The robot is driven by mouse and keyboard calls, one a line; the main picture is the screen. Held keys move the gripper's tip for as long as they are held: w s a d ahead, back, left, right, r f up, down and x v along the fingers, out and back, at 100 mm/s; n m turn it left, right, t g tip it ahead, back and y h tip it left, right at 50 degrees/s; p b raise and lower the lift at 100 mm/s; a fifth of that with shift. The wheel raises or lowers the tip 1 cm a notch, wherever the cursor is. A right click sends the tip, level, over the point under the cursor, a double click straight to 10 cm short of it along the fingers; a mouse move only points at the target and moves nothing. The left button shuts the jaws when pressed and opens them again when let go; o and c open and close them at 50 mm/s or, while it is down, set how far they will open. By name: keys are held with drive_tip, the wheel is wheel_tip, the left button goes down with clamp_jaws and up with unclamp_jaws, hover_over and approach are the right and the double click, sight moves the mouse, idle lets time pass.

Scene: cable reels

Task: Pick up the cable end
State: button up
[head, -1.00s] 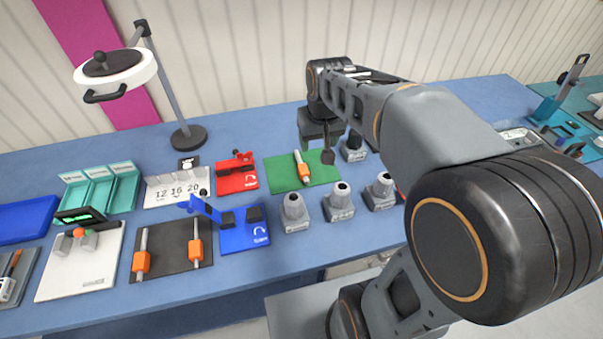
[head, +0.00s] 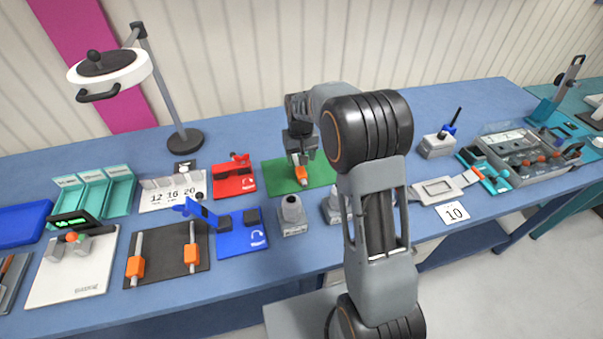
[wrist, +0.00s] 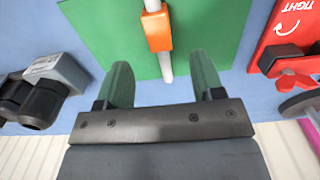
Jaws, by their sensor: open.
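The cable end is a pale rod with an orange block (head: 302,175) on a green mat (head: 276,174), towards the back of the blue bench. In the wrist view the orange block (wrist: 157,31) is ahead of the fingers and the pale rod (wrist: 166,66) runs back between the fingertips in the picture. My gripper (wrist: 163,82) is open and empty, with one finger on either side of the rod's line. In the head view my gripper (head: 301,153) hangs over the mat and hides part of the rod. I cannot tell the exact height of the fingertips.
A red fixture (head: 233,182) lies left of the mat, with a blue fixture (head: 240,240) in front of it. A grey socket block (head: 292,215) stands in front of the mat. Two similar orange-handled rods lie on a black mat (head: 166,262). A lamp (head: 185,140) stands behind.

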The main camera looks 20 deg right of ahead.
sight(301, 170)
drive_tip(key=shift+d+f+p, duration=0.1)
drive_tip(key=shift+f+p, duration=0.8)
drive_tip(key=shift+f, duration=2.65)
drive_tip(key=c, duration=1.1)
drive_tip(key=shift+c, duration=0.2)
